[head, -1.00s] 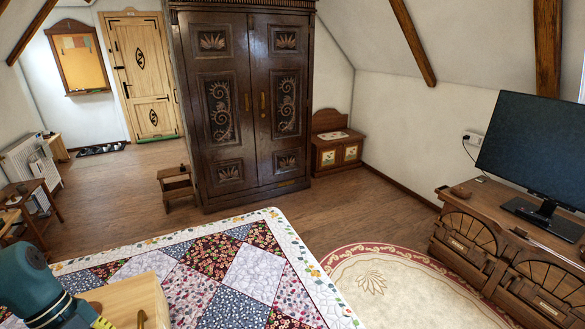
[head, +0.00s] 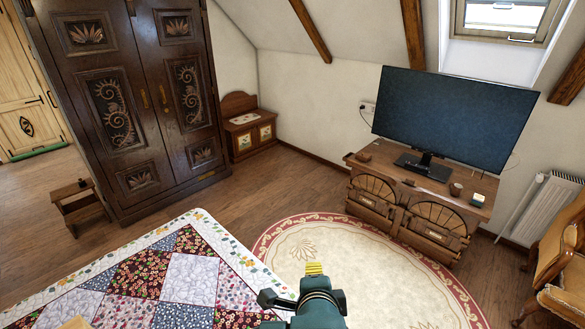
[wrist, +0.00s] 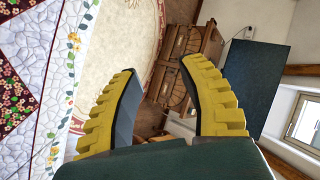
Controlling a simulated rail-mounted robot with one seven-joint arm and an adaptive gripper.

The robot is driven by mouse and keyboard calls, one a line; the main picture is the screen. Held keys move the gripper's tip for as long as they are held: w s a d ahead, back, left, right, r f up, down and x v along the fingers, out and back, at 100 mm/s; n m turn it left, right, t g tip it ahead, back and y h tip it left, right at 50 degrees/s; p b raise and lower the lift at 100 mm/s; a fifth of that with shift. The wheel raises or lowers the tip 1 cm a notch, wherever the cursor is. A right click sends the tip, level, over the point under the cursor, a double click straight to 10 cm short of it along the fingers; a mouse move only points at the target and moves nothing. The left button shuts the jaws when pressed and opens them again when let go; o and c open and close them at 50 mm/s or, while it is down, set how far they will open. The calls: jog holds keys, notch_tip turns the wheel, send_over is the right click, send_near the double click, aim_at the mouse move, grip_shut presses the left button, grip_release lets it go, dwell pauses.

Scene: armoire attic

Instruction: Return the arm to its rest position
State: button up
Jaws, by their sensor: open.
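My gripper (head: 314,270) shows at the bottom centre of the head view, above the edge of the patchwork quilt and the round rug. In the wrist view its two yellow ridged fingers (wrist: 158,78) stand wide apart with nothing between them. My green arm end comes up from the bottom edge of the head view; the rest of the arm is out of the picture.
The patchwork quilt (head: 190,278) fills the lower left. A round rug (head: 385,278) lies right of it. A carved armoire (head: 130,95) stands behind. A cabinet (head: 420,205) with a monitor (head: 455,115) is at the right, near an armchair (head: 562,255).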

jog(key=s+d+r+n+t, duration=0.1)
jog(key=s+r+n+t, duration=0.3)
jog(key=r, duration=0.5)
jog(key=s+r+n+t, duration=0.4)
jog(key=r+n, duration=0.3)
jog(key=r, duration=0.3)
jog(key=s+d+r+n+t, duration=0.1)
jog(key=s+r+n+t, duration=0.3)
jog(key=r, duration=0.6)
jog(key=shift+s+d+n, duration=0.3)
jog(key=shift+s+n, duration=0.6)
jog(key=shift+s, duration=0.15)
